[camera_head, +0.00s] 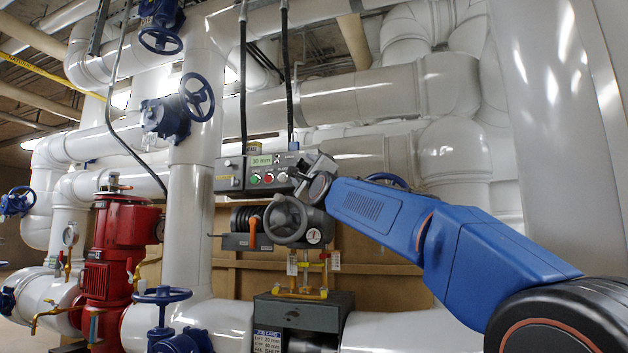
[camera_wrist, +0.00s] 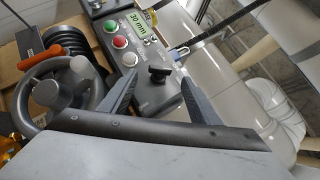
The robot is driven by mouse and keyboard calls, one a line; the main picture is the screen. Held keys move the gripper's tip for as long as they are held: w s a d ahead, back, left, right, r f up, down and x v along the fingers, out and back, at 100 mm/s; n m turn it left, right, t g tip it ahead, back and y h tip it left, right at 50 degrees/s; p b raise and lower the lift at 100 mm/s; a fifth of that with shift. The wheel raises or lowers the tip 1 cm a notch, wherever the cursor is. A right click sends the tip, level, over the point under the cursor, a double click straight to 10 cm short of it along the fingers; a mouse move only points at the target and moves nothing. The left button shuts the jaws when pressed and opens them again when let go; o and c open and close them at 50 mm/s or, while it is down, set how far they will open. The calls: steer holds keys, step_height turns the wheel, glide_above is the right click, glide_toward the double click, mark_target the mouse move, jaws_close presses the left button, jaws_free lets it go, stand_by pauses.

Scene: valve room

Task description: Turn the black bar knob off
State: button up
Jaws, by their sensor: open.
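The black bar knob (camera_wrist: 158,73) is on the face of the grey control box (camera_wrist: 140,50), past the red and white buttons. In the wrist view its bar lies roughly crosswise. My gripper (camera_wrist: 158,80) is open, with one finger on each side of the knob in the picture. I see no finger touching it, and the remaining distance to the panel is hard to tell. In the head view my gripper (camera_head: 306,172) is at the right end of the control box (camera_head: 230,174) and hides the knob.
The box has a green display reading 30 mm (camera_head: 260,160) and several buttons. A grey handwheel (camera_head: 286,220) and an orange lever (camera_head: 252,228) sit just below it. Black cables (camera_head: 243,80) hang above. Large white pipes stand behind and to the right.

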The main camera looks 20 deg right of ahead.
steer(key=v, duration=1.1)
